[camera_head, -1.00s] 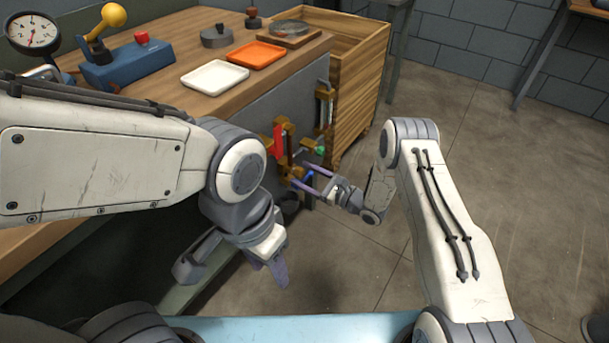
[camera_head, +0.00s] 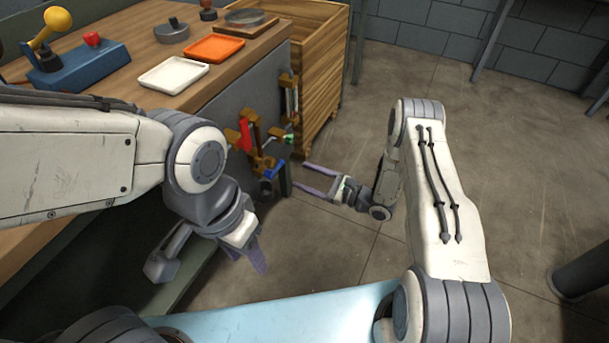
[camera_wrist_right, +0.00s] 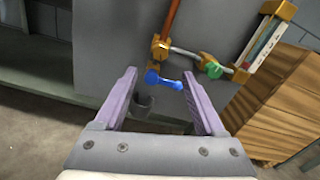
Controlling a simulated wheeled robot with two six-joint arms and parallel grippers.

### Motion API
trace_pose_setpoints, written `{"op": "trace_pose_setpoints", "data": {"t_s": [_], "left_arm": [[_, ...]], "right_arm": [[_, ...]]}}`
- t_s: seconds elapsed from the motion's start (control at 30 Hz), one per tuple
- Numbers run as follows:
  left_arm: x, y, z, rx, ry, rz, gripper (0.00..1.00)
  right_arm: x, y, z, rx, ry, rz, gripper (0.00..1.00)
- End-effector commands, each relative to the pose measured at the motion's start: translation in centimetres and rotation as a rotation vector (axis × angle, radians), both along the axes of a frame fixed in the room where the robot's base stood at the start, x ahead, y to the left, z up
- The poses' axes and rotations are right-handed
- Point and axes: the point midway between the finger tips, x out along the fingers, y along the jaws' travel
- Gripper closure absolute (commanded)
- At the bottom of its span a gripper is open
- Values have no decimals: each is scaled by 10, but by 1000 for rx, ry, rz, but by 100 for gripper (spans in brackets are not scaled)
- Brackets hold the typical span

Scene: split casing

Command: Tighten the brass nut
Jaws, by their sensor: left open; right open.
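Brass fittings sit on pipework on the bench's grey side panel; one that looks like the brass nut (camera_wrist_right: 160,48) is at the foot of a copper pipe in the right wrist view. In the head view the brass fittings (camera_head: 262,163) are small, and I cannot tell the nut apart. A blue lever (camera_wrist_right: 163,79) hangs just below the nut. My right gripper (camera_head: 304,177) is open and empty, facing the pipework with a gap; the lever appears between its fingers in the wrist view. My left gripper (camera_head: 250,256) points down, open, far from the fittings.
A green knob (camera_wrist_right: 212,69) and a framed gauge (camera_wrist_right: 266,42) sit right of the nut. A red part (camera_head: 246,134) is on the pipework. A wooden crate (camera_head: 318,85) stands beside the bench. White (camera_head: 173,75) and orange (camera_head: 214,47) trays lie on top.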

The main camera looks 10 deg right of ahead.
Motion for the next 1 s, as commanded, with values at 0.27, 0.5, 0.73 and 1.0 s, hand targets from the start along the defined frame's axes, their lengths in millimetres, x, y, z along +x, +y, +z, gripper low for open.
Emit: {"op": "trace_pose_setpoints", "data": {"t_s": [0.27,0.5,0.73,1.0], "left_arm": [[0,0,-16,0,0,0,50],[0,0,-43,0,0,0,50],[0,0,-68,0,0,0,50],[0,0,-95,0,0,0,50]], "right_arm": [[3,0,-4,-170,-234,0,28],[6,0,-4,-569,-785,1,28],[7,1,-4,-961,-1326,1,28],[6,3,-3,-1405,-1936,0,28]]}}
